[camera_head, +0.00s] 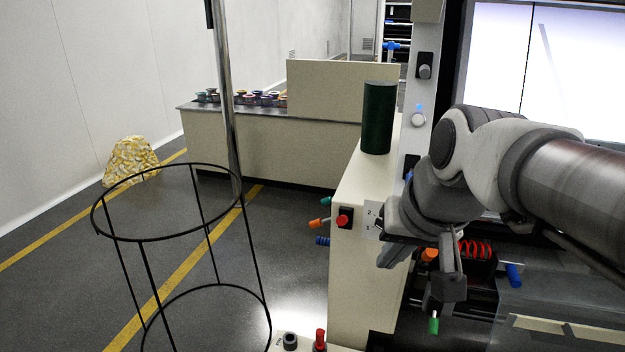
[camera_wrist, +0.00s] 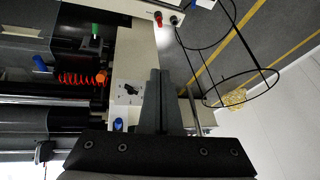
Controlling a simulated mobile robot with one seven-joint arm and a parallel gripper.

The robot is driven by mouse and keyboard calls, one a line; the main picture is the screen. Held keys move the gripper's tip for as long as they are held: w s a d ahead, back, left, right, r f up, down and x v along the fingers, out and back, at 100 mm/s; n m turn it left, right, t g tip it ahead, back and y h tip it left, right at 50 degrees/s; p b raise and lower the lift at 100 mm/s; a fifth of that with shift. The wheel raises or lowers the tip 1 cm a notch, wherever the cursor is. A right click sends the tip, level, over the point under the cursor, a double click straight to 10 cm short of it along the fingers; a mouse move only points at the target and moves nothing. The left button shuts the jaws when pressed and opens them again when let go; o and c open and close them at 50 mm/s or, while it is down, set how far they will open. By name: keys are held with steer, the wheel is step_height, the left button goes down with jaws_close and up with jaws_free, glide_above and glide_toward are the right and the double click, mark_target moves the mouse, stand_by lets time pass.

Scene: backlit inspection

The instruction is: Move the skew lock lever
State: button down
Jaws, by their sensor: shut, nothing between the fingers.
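No label naming the skew lock lever is readable, so I cannot tell which handle it is. In the head view, a green-tipped handle (camera_head: 434,325) hangs below a dark block, with an orange knob (camera_head: 430,254) and a blue handle (camera_head: 513,275) nearby. The wrist view also shows the green handle (camera_wrist: 96,30), orange knob (camera_wrist: 101,78) and blue handle (camera_wrist: 40,63). My gripper (camera_head: 388,261) is shut and empty, left of and above the green handle, apart from it. Its fingers (camera_wrist: 156,74) appear together in the wrist view, beside a pale marked plate (camera_wrist: 128,92).
Teal (camera_head: 326,201), orange (camera_head: 318,223) and blue (camera_head: 322,241) handles stick out of the cream cabinet's left side, beside a red button (camera_head: 342,219). A dark green cylinder (camera_head: 378,118) stands on top. A black wire hoop frame (camera_head: 181,238) stands on the floor at left.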

steer(key=w+d+f+m+y, duration=0.1)
steer(key=w+d+m, duration=0.25)
steer(key=w, duration=1.05)
steer(key=w+d+f+m+y, duration=0.1)
steer(key=w+d+m, duration=0.25)
steer(key=w, duration=1.15)
glide_above(343, 219)
steer(key=w+d, duration=0.2)
steer(key=d, duration=0.3)
step_height(343, 219, down, 9)
steer(key=shift+n, duration=0.3)
steer(key=a+f, duration=0.1)
steer(key=s+a+f+b, duration=0.1)
steer(key=shift+s+a+f, duration=0.1)
steer(key=shift+a+f, duration=0.25)
steer(key=shift+f+b, duration=0.1)
steer(key=shift+b, duration=0.3)
steer(key=shift+s+f+t+b, duration=0.15)
steer(key=shift+t+b, duration=0.15)
steer(key=shift+b, duration=0.45)
